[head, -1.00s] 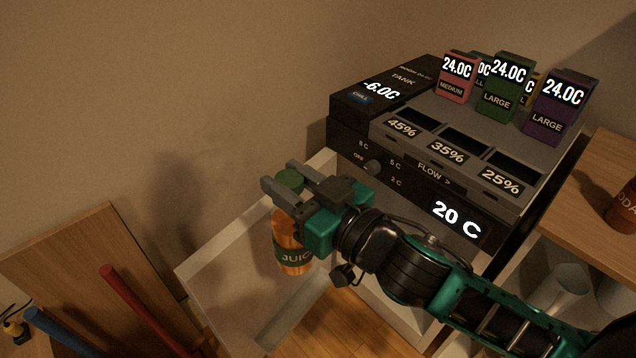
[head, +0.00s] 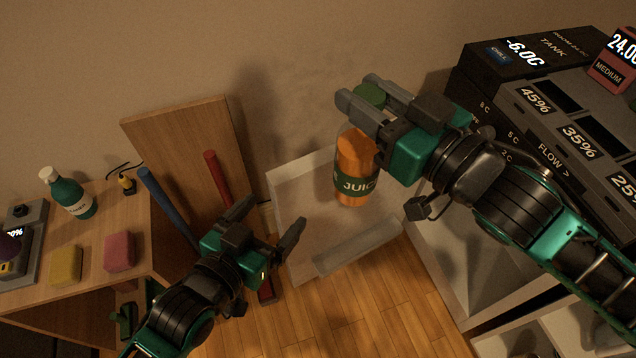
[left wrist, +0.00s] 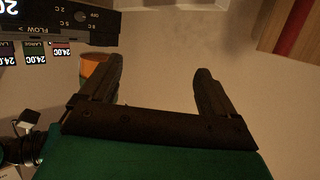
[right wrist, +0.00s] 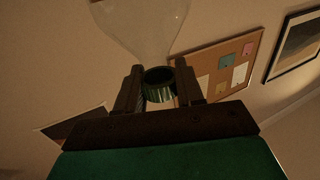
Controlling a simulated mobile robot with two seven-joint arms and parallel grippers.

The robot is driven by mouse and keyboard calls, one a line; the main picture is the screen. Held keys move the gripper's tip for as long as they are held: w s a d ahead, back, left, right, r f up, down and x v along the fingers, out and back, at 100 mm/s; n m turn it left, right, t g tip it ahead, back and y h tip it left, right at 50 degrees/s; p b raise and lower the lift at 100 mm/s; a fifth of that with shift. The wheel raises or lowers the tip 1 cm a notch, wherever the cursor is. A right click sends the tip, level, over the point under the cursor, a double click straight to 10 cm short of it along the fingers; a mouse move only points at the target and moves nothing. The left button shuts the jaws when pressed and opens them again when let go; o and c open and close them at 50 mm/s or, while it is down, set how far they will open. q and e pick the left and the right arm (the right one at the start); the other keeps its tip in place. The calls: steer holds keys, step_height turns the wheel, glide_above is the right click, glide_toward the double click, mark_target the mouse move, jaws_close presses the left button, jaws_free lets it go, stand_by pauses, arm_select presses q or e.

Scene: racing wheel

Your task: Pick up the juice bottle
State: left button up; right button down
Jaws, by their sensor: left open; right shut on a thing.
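The juice bottle (head: 356,170) is orange with a dark JUICE label and a green cap (head: 370,96). It hangs upright from my right gripper (head: 361,97), which is shut on it near the cap. In the right wrist view the green cap (right wrist: 159,84) shows between the fingers. My left gripper (head: 270,222) is open and empty, lower and to the left of the bottle. In the left wrist view its fingers (left wrist: 160,90) are spread apart, and part of the orange bottle (left wrist: 96,66) shows behind the left finger.
The black machine with displays (head: 550,120) stands at right. At left, a wooden table (head: 100,240) holds a green bottle (head: 68,194) and yellow and pink sponges. Blue (head: 168,207) and red poles stand beside it.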

mark_target(369, 145)
arm_select(q)
steer(key=shift+o, duration=0.8)
steer(key=s+d+r+m+h, duration=0.2)
steer(key=d+r+h, duration=0.3)
steer(key=r, duration=0.5)
steer(key=shift+s+d+m, duration=0.2)
steer(key=shift+d+m, duration=0.3)
steer(key=shift+d, duration=0.65)
arm_select(e)
steer(key=shift+r, duration=0.1)
arm_select(q)
steer(key=shift+w+d+r, duration=0.15)
steer(key=shift+w+d, duration=0.05)
steer(key=shift+d, duration=0.1)
steer(key=x, duration=1.1)
steer(key=c, duration=1.4)
steer(key=shift+r, duration=0.1)
arm_select(e)
steer(key=c, duration=0.6)
jaws_free()
